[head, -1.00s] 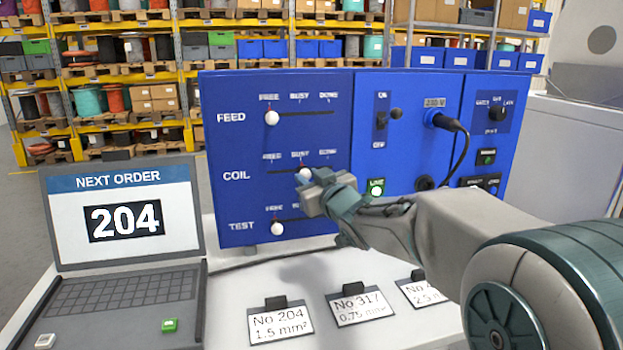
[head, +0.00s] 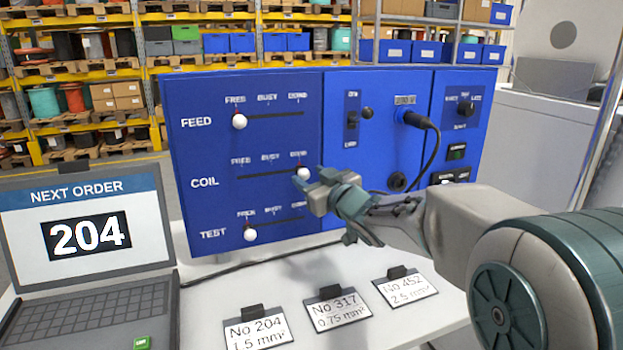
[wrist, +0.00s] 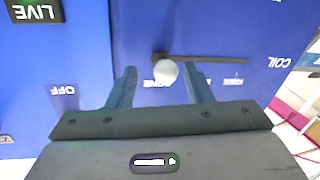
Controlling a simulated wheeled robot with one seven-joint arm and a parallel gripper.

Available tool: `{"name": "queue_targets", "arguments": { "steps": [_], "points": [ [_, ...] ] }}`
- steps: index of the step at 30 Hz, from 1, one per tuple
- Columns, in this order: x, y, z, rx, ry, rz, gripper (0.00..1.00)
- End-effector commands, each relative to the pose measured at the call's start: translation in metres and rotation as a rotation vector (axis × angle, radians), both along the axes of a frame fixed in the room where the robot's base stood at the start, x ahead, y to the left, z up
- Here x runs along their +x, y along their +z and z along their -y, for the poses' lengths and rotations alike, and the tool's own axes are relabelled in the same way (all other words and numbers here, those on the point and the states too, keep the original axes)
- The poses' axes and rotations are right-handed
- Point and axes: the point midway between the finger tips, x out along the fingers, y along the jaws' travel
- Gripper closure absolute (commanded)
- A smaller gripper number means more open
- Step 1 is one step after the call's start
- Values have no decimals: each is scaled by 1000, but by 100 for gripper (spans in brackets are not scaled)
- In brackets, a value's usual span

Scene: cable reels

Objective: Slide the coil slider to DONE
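The coil slider (head: 303,174) is a white round knob on the middle slot of the blue panel (head: 340,110). It stands at the right end of its slot, under the DONE label (head: 298,154). In the wrist view the picture is turned over, and the knob (wrist: 166,72) sits at the left end of the dark slot (wrist: 215,59). My gripper (head: 312,188) is at the knob. In the wrist view its two fingers (wrist: 163,82) are apart, one each side of the knob, with visible gaps. Contact cannot be made out.
The FEED knob (head: 239,121) and TEST knob (head: 250,234) stand at FREE, above and below. A plugged cable (head: 434,150) hangs on the panel's right part. A laptop (head: 85,240) showing 204 and several label cards (head: 338,309) are on the white table.

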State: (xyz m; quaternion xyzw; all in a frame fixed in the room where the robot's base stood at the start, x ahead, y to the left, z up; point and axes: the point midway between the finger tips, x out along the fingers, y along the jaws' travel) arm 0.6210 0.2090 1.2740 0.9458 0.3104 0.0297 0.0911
Motion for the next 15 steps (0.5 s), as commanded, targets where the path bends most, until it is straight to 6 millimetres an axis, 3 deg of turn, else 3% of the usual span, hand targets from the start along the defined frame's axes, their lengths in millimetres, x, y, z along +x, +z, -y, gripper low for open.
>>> {"name": "queue_targets", "arguments": {
  "steps": [8, 15],
  "points": [
    [-4, 0, 2, 1, 1, 1, 54],
    [-32, 0, 23, 1, -2, 2, 54]
  ]
}}
